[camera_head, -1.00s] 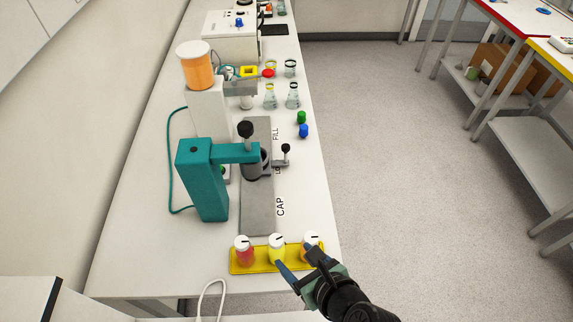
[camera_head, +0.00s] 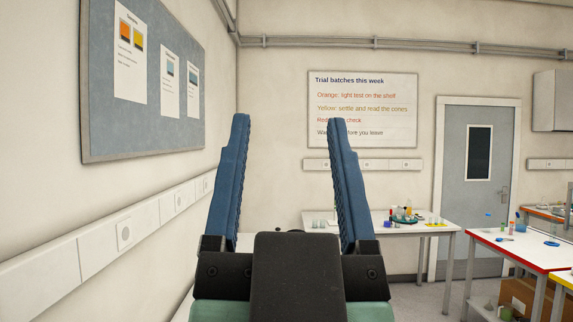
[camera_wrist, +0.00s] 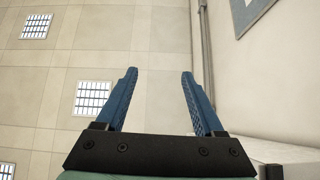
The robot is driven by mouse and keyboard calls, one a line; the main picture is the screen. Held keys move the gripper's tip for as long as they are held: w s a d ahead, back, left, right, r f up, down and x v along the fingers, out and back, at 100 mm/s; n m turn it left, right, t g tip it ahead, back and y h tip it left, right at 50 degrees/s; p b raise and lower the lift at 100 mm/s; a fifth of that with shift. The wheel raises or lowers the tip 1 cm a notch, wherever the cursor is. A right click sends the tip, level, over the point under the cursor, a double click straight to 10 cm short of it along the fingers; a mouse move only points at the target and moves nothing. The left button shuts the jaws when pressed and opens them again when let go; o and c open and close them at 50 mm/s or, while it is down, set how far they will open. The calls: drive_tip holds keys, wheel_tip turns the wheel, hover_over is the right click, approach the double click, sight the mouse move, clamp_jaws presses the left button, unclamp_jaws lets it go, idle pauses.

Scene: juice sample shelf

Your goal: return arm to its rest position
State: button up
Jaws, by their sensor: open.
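My gripper (camera_head: 287,180) stands upright in the middle of the head view, close to the camera. Its two blue fingers point up and are wide apart, with nothing between them. In the wrist view my gripper (camera_wrist: 160,95) is also open and empty, with the ceiling behind it. My gripper hides much of the middle of the head view.
A white wall board (camera_head: 362,108) with text hangs on the far wall. A table (camera_head: 391,232) with several small items stands below it. A red-edged table (camera_head: 510,249) is at right, near a grey door (camera_head: 480,205). A grey pinboard (camera_head: 97,133) hangs on the left wall.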

drive_tip(key=shift+s+r+n+t, duration=0.3)
drive_tip(key=shift+s+r+n, duration=0.1)
drive_tip(key=shift+s+r, duration=0.15)
wheel_tip(320, 180, down, 6)
drive_tip(key=b, duration=0.6)
drive_tip(key=shift+a, duration=0.1)
